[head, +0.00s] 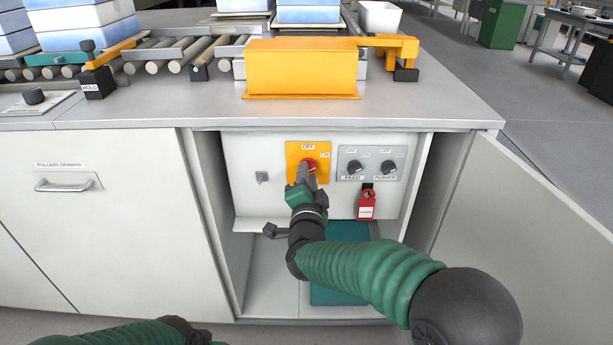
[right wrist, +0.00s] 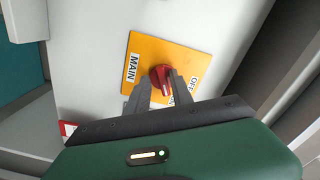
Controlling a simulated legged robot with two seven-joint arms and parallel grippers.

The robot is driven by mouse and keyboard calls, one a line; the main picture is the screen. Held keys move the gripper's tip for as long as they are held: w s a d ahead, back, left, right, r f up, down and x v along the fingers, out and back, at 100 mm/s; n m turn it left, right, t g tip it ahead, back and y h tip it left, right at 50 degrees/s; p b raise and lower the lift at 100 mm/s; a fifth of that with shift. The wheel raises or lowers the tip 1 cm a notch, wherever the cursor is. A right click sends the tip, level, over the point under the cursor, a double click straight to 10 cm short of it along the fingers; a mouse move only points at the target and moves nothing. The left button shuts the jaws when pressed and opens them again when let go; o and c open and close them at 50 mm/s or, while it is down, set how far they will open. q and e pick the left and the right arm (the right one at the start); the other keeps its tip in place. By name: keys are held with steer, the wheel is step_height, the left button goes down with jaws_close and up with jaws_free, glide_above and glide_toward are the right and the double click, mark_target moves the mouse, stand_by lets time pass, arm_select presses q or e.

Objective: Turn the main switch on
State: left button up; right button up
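The main switch is a red knob (head: 310,167) on a yellow plate (head: 294,150) inside the open cabinet. The plate reads OFF at the top and ON at the right. In the right wrist view the red knob (right wrist: 160,80) sits on the plate (right wrist: 197,65) marked MAIN. My right gripper (head: 304,177) is at the knob, its fingers (right wrist: 160,84) on either side of it. A gap shows by the right finger; any contact is unclear. The fingers partly hide the ON label. My left gripper is out of view; only part of its arm shows at bottom left.
The cabinet door (head: 530,235) stands open on the right. The counter (head: 150,108) with an orange cover (head: 301,68) is above.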

steer(key=shift+o, duration=0.3)
steer(key=shift+r, duration=0.15)
steer(key=s+p, duration=0.5)
steer(key=s, duration=1.1)
steer(key=shift+s+p, duration=0.35)
steer(key=shift+s, duration=0.05)
